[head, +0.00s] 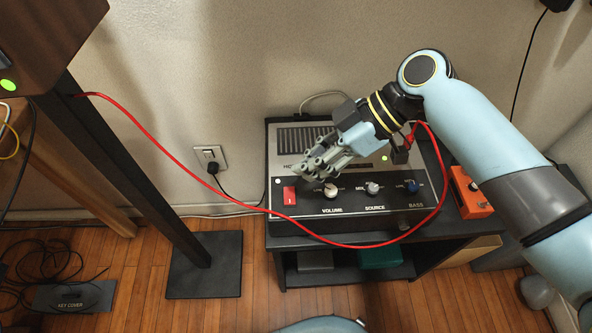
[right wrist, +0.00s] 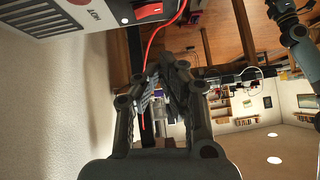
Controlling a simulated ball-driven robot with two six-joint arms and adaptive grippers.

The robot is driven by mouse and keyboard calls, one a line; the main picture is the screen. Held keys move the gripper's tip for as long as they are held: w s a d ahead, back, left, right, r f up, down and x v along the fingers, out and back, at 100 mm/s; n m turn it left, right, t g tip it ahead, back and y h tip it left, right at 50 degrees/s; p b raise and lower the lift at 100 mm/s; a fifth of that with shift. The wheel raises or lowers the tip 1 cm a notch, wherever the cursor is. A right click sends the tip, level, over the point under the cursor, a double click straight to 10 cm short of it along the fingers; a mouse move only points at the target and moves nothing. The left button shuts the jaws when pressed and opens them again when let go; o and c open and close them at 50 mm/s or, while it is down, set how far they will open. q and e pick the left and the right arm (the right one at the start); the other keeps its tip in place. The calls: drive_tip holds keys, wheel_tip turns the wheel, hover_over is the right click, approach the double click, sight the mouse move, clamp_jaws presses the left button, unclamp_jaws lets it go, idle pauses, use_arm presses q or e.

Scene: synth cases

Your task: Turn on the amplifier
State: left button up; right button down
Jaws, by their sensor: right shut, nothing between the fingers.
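The amplifier (head: 335,205) is a dark, flat unit with a pale top, on a low dark stand. Its front has a red rocker switch (head: 290,195) at the left, then volume (head: 330,190), source and bass knobs. A green light (head: 385,158) glows at its upper right. My right gripper (head: 308,172) is shut and empty, over the amplifier just above and right of the switch; contact cannot be told. In the right wrist view the switch (right wrist: 148,10) shows at the top, apart from the closed fingertips (right wrist: 168,62). My left gripper is out of view.
A red cable (head: 300,232) loops across the amplifier's front and up beside my right wrist. An orange box (head: 470,195) stands to the right. A speaker stand (head: 205,265) is at left, and a wall socket (head: 209,160) is behind. Loose black cables lie at lower left.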

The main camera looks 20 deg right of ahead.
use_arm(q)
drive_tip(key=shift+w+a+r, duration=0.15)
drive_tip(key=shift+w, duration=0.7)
use_arm(e)
drive_tip(key=v, duration=0.5)
drive_tip(key=shift+s+d+r, duration=0.1)
drive_tip(key=shift+s+r, duration=0.15)
drive_tip(key=shift+s, duration=0.15)
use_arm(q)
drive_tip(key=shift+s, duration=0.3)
